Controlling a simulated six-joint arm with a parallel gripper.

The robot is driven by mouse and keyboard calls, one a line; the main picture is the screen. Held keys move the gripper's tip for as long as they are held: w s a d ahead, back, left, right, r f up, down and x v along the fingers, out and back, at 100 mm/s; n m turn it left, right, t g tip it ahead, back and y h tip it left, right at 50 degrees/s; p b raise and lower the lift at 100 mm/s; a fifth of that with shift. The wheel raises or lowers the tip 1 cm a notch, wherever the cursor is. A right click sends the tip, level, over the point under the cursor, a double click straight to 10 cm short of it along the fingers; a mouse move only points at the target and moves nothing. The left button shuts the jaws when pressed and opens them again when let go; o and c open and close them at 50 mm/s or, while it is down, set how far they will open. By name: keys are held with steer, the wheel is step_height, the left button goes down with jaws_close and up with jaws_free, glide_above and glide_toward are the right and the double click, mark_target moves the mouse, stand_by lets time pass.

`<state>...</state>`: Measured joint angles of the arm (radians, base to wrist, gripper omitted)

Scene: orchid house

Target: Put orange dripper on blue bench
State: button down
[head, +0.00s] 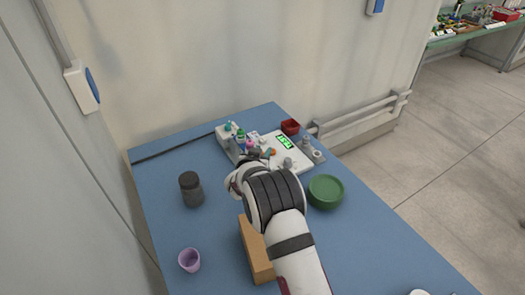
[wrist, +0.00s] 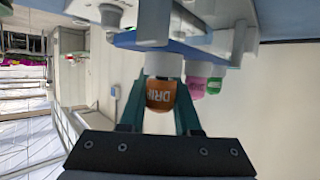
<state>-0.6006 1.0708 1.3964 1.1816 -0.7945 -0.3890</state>
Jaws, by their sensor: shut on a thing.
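The orange dripper (wrist: 161,93) has partly visible dark lettering and a pale end. In the wrist view it sits between the two dark green fingers of my gripper (wrist: 158,108), which is shut on it. A small orange patch of the dripper (head: 272,152) shows past my wrist in the head view, over the white rig at the back of the bench. I cannot tell whether its pale end is still seated in the rig. The blue bench (head: 165,163) spreads beneath, with my gripper (head: 265,156) near its far end.
The white rig (head: 300,158) carries a green TEST label and pink and green-topped pieces. A red box (head: 290,127), green dish (head: 325,191), dark jar (head: 191,189), purple cup (head: 189,259) and tan block (head: 256,250) stand around. Bench is clear at left and front right.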

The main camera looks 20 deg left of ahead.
steer(key=shift+f, duration=0.15)
steer(key=c, duration=0.6)
jaws_free()
steer(key=r+v, duration=0.1)
steer(key=v, duration=1.5)
steer(key=s+d+r+m+g+y, duration=0.1)
steer(key=d+r+g+y, duration=0.2)
steer(key=d+r, duration=0.15)
steer(key=s+d+g, duration=0.2)
steer(key=s+d, duration=0.2)
steer(key=s, duration=0.3)
steer(key=s+d+r+m+g, duration=0.1)
steer(key=s+d+g, duration=0.2)
steer(key=s+d, duration=0.2)
steer(key=s+d+m+g, duration=0.1)
steer(key=s+d+g, duration=0.1)
steer(key=s+d, duration=0.3)
steer(key=shift+s+r+g, duration=0.15)
steer(key=shift+s+g, duration=0.05)
steer(key=shift+s, duration=0.7)
steer(key=shift+s+r+g, duration=0.1)
steer(key=shift+s+g, duration=0.1)
steer(key=shift+s, duration=0.75)
steer(key=shift+o, duration=0.4)
steer(key=s+d+m+g+h, duration=0.1)
steer(key=s+d, duration=0.4)
steer(key=s, duration=0.5)
steer(key=shift+s+m+g, duration=0.4)
steer(key=shift+m+g, duration=0.4)
steer(key=shift+g, duration=0.1)
